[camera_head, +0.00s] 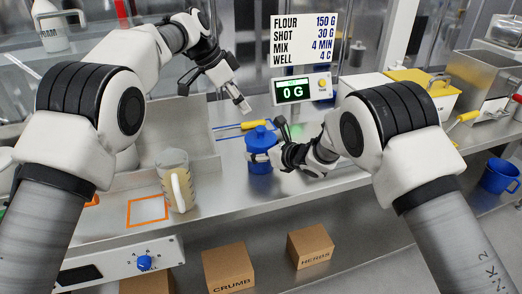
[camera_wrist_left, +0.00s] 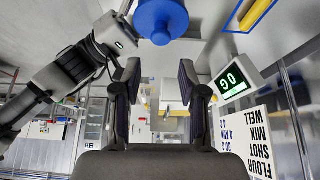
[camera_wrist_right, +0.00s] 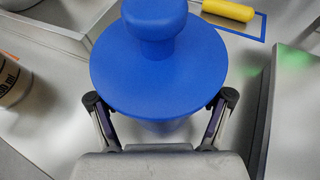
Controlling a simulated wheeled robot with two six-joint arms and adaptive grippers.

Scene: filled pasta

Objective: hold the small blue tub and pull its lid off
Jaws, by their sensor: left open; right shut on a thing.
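The small blue tub (camera_head: 260,165) stands upright on the metal counter, with its blue knobbed lid (camera_head: 261,138) on top. In the right wrist view the lid (camera_wrist_right: 160,65) hides most of the tub (camera_wrist_right: 165,128). My right gripper (camera_head: 266,155) is shut on the tub from the right, below the lid's rim; its fingertips are partly hidden under the lid. My left gripper (camera_head: 243,106) is open and empty, above and behind the tub, apart from the lid. In the left wrist view the lid (camera_wrist_left: 160,18) is at the top edge, outside the open fingers (camera_wrist_left: 160,75).
A scale display (camera_head: 295,91) reading 0 G and a recipe sign (camera_head: 304,37) stand behind the tub. A yellow-handled tool (camera_head: 254,124) lies just behind it. A measuring jug (camera_head: 175,180) stands to the left. A blue mug (camera_head: 500,176) is far right.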

